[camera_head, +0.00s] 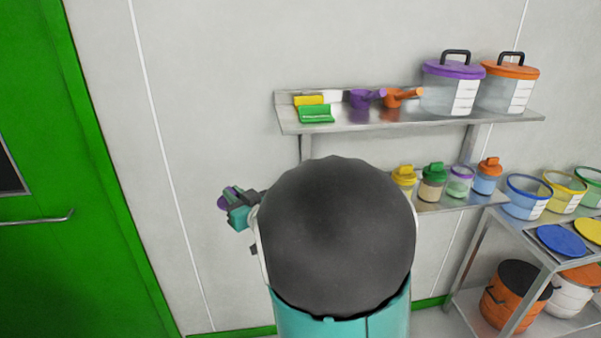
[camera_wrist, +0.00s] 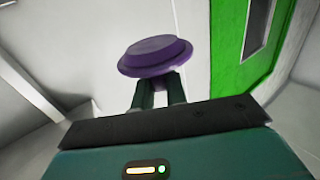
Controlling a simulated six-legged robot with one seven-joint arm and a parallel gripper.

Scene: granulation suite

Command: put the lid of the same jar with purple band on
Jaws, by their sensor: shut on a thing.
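My gripper (camera_wrist: 157,92) is shut on a purple lid (camera_wrist: 155,55), which it holds up in the air in front of the wall. In the head view my gripper (camera_head: 243,205) is left of my arm, with only a small piece of the purple lid (camera_head: 226,198) showing. A lidless small jar with a purple band (camera_head: 459,182) stands on the lower shelf, to the right of my arm, between the green-lidded and orange-lidded jars. My gripper is well away from it.
Yellow-lidded (camera_head: 404,176), green-lidded (camera_head: 432,181) and orange-lidded (camera_head: 487,176) jars flank it closely. Above, a shelf (camera_head: 420,118) holds scoops and two large lidded tubs. A rack (camera_head: 475,255) with bowls stands right. A green door (camera_head: 60,180) is at left.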

